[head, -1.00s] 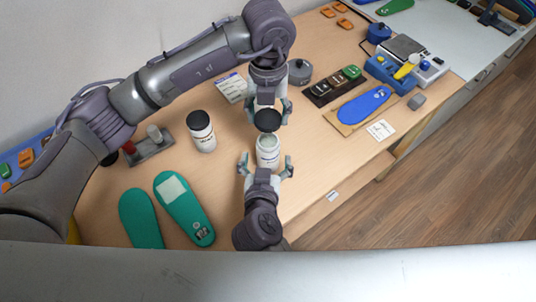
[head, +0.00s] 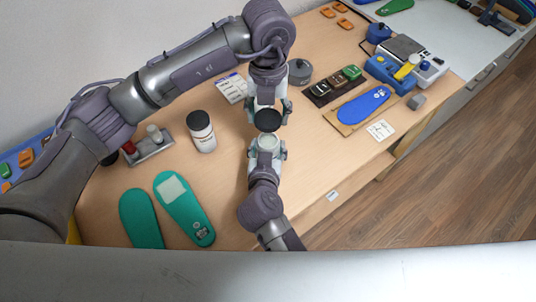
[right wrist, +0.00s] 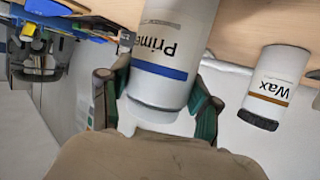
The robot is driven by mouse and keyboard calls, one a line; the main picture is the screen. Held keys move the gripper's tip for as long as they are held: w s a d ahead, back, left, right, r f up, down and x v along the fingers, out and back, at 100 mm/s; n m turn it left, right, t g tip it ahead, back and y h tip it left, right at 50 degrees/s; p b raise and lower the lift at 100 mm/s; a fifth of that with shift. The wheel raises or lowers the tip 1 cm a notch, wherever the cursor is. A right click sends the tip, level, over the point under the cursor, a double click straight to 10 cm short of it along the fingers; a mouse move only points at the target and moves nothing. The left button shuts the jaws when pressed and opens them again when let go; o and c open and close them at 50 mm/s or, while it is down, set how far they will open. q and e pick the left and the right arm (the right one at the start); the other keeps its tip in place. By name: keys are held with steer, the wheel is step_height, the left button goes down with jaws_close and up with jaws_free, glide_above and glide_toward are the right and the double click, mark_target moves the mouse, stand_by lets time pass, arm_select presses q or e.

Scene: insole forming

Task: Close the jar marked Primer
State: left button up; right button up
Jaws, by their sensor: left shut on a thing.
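The jar marked Primer (right wrist: 165,55) is white with a blue band and fills the middle of the right wrist view, where it looks upside down. In the head view its open pale mouth (head: 267,141) faces up. My right gripper (head: 267,152) has a finger against each side of the jar, just below the mouth. My left gripper (head: 267,106) is shut on a round black lid (head: 267,121). The lid shows just behind the jar's mouth in the head view, apart from it. How high it hangs is hard to tell.
A white jar (head: 202,134) with a black lid stands to the left; the right wrist view shows its Wax label (right wrist: 273,84). Green insoles (head: 184,208) lie front left. A grey round container (head: 299,72) and a blue insole (head: 364,105) on a board stand behind right.

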jaws_close()
arm_select(q)
glide_above(268, 143)
steer(key=shift+f, duration=2.5)
steer(key=shift+f, duration=0.9)
steer(key=shift+f, duration=0.55)
